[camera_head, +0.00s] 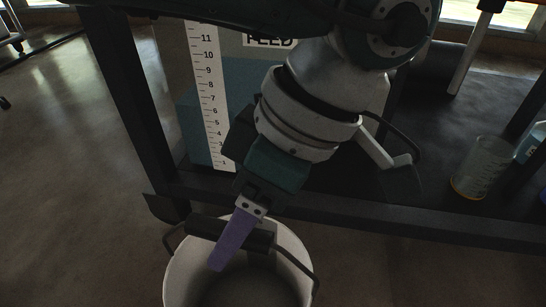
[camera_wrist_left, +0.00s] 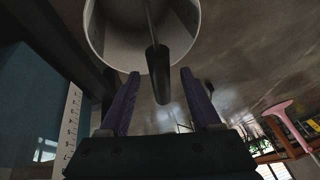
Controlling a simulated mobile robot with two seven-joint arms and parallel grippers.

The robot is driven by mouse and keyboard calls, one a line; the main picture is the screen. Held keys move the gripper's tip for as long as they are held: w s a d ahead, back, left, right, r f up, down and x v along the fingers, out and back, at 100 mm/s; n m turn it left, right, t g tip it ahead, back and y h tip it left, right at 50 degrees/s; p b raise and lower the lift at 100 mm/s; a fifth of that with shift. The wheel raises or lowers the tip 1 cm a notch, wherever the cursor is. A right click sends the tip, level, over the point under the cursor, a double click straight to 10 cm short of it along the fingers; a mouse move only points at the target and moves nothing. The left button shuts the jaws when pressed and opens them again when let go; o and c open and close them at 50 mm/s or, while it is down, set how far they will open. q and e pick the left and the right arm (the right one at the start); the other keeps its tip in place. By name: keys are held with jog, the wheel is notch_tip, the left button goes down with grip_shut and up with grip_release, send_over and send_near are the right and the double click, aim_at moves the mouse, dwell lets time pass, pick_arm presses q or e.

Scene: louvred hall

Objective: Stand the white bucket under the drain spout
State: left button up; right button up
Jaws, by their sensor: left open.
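The white bucket (camera_head: 180,280) stands at the bottom of the head view, partly cut off by the frame, in front of the bench. Its wire handle is raised, with a dark grip (camera_head: 203,226) across the bucket's mouth. My left gripper (camera_head: 232,243) is open at this grip; one purple finger shows in front of it and the other is hidden. In the left wrist view the dark grip (camera_wrist_left: 158,78) lies between the two purple fingertips, with gaps at both sides. The bucket (camera_wrist_left: 98,35) is beyond it. I cannot clearly make out the drain spout. My right gripper is not in view.
A tank (camera_head: 198,135) with a FEED label and a numbered scale (camera_head: 209,95) stands on the dark bench (camera_head: 440,215), partly behind my left arm. A clear beaker (camera_head: 480,168) and a blue-labelled container (camera_head: 531,142) stand at the right.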

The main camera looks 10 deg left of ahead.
pick_arm(q)
jog(key=b+x, duration=0.1)
jog(key=x, duration=0.1)
jog(key=b+x, duration=0.2)
jog(key=x, duration=0.1)
jog(key=shift+a+r, duration=0.1)
jog(key=shift+a, duration=0.15)
jog(key=shift+c, duration=0.7)
grip_shut()
dwell(0.4)
